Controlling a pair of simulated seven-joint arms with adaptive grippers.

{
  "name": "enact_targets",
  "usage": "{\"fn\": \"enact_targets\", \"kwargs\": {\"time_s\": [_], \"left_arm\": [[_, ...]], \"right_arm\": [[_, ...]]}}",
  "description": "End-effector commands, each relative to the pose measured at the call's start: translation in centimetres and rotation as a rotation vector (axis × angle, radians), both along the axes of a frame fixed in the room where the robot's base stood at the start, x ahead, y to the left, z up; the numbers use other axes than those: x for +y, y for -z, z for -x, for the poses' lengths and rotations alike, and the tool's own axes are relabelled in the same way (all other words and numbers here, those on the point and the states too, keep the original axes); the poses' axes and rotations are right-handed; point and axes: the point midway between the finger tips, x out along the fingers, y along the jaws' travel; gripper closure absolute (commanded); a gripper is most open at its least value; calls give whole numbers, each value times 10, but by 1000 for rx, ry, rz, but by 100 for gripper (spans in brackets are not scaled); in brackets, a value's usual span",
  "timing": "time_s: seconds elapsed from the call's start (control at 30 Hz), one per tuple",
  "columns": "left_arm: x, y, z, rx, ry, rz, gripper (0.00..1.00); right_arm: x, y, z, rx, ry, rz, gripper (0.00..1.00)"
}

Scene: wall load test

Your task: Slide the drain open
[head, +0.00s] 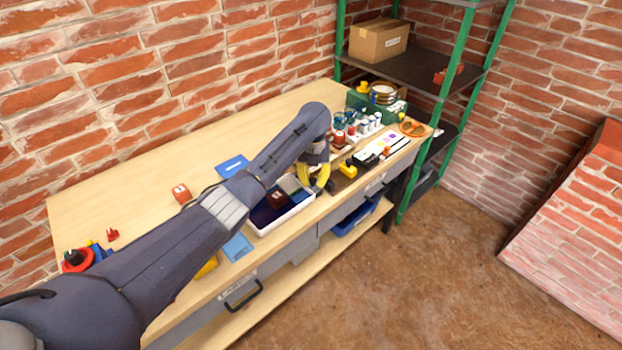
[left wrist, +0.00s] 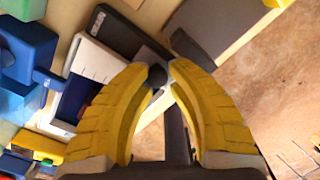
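My left gripper (head: 317,186) has yellow fingers and points down at the front edge of the bench, just right of a white-rimmed tray (head: 259,231). In the left wrist view its fingertips (left wrist: 159,72) are close together, with a small dark round knob (left wrist: 157,77) filling the gap between them. They appear to be shut on it. A dark bar (left wrist: 175,130) runs below the fingers. No part is plainly recognisable as a drain; what the knob belongs to is mostly hidden by the fingers. My right gripper is in neither view.
The wooden bench (head: 110,190) carries red blocks, blue pads and, toward the right, several bottles. A green-framed shelf (head: 410,72) with a cardboard box (head: 378,41) stands at the far end. The brown floor (head: 400,280) in front is clear.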

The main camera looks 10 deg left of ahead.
Motion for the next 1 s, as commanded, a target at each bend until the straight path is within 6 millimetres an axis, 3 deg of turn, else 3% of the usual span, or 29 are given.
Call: {"fn": "enact_targets", "kwargs": {"time_s": [0.03, 0.23, 0.57, 0.77, 1.0], "left_arm": [[0, 1, 1, 2, 0, 0, 78], [1, 0, 0, 0, -1, -1, 55], [1, -4, -1, -2, -1, -1, 55], [1, -29, -2, -5, 0, -2, 55], [2, -72, -2, -6, 0, -3, 55]], "right_arm": [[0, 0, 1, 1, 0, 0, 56], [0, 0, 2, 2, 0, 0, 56], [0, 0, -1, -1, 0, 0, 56], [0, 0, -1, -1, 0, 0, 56], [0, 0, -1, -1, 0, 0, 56]]}}
